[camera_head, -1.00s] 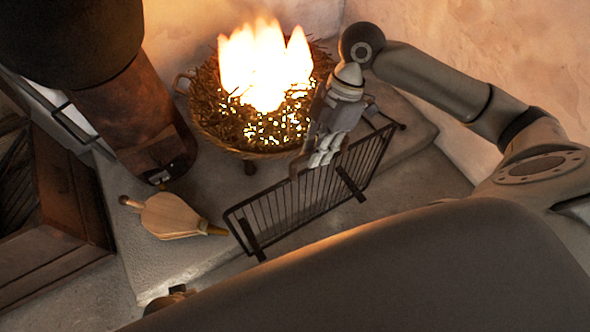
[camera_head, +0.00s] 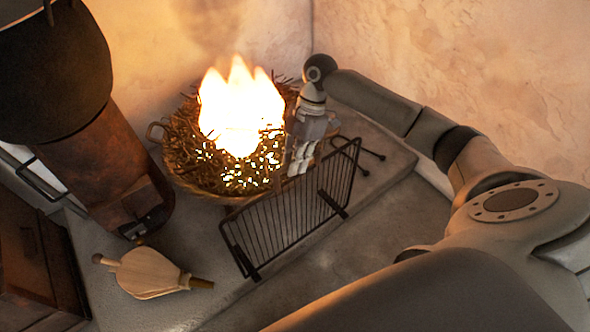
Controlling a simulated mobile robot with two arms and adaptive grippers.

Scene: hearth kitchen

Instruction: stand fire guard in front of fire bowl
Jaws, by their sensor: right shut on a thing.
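The fire guard (camera_head: 270,228), a dark frame of thin bars with feet, stands roughly upright, slightly tilted, at the front right of the fire bowl. I cannot tell whether its feet touch the slab. The fire bowl (camera_head: 180,178), a round bowl with handles, is heaped with twigs and burning with tall flames. My right gripper (camera_head: 298,166) reaches down beside the bowl's right side and is shut on the fire guard at its top edge. The fingertips are partly hidden against the bars. My left gripper is out of view.
Wooden bellows (camera_head: 150,273) lie on the stone slab (camera_head: 375,200), left of the guard. A rusty stove body (camera_head: 105,175) with a black pot (camera_head: 55,70) stands at left. Thin black rods (camera_head: 365,152) lie behind the guard at right. The plaster wall closes the back.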

